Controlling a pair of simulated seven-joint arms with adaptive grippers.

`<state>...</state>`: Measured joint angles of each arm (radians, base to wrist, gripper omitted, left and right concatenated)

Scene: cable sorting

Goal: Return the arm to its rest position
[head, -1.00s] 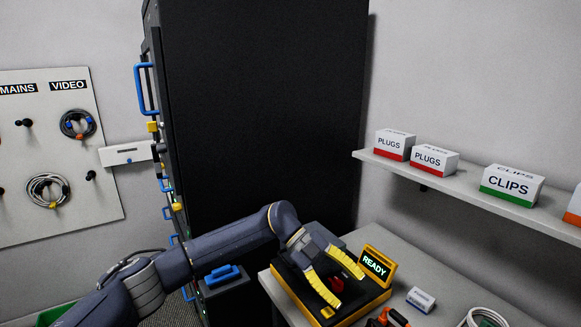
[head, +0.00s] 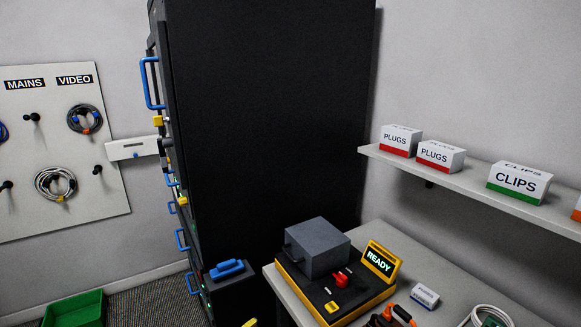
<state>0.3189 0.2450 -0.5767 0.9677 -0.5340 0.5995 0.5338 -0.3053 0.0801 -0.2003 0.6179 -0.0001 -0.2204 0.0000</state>
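Only a small yellow tip (head: 250,323) shows at the bottom edge of the head view, left of the bench. It looks like a fingertip of my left gripper; the rest of that gripper and its arm are out of view. Whether it is open or shut does not show. The tip is apart from the tester on the bench. My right gripper is not in view.
A black and yellow tester (head: 340,311) with a grey block (head: 318,248) and a READY sign (head: 380,262) stands on the bench (head: 440,268). A tall black cabinet (head: 270,120) stands behind. A green bin (head: 75,310) sits lower left. A shelf (head: 440,180) holds boxes.

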